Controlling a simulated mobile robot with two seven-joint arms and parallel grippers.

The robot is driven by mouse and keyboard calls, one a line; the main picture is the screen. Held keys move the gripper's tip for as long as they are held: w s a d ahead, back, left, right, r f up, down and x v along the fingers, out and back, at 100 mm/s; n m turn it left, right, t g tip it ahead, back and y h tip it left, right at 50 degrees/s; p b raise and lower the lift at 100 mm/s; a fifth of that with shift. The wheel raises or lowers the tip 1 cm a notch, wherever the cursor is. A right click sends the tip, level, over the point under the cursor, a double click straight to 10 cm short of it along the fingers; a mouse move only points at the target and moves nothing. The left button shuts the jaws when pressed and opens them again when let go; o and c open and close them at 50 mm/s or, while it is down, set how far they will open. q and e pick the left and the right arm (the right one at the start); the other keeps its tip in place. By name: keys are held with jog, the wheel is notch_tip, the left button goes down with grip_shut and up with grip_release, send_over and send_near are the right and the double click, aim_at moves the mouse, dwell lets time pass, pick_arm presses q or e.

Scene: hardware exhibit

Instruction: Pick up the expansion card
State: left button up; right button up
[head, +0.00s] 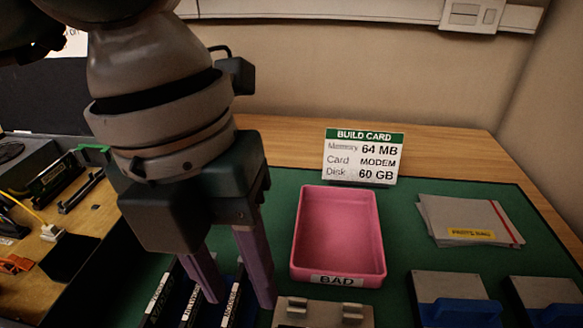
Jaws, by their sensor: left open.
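Several expansion cards stand in a row at the bottom, with white labels on their edges. The label on the rightmost card (232,304) appears to read MODEM. The labels on the middle card (189,304) and the left card (157,298) are too small to read surely. My left gripper (241,299) points down over the row, its two purple fingers apart. Its fingers appear on either side of the rightmost card in the picture; I cannot tell how deep they reach. The build card (363,157) reads 64 MB, MODEM, 60 GB. My right gripper does not show.
An empty pink tray labelled BAD (339,235) lies right of the gripper. A grey holder (322,313) is in front of it. Grey parts bags (468,220) and blue-and-grey blocks (452,291) are at right. An open computer case (50,215) stands at left.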

aim_at(227, 314)
pick_arm(q)
jog(key=shift+y, duration=0.8)
jog(key=a+f, duration=0.1)
jog(key=w+a+f, duration=0.1)
jog(key=f, duration=0.1)
jog(key=a+f, duration=0.1)
jog(key=f, duration=0.1)
jog(key=shift+w+f, duration=0.25)
jog(key=shift+w, duration=0.05)
jog(key=shift+d+f+b, duration=0.15)
jog(key=shift+f+b, duration=0.3)
jog(key=shift+f, duration=2.35)
grip_shut()
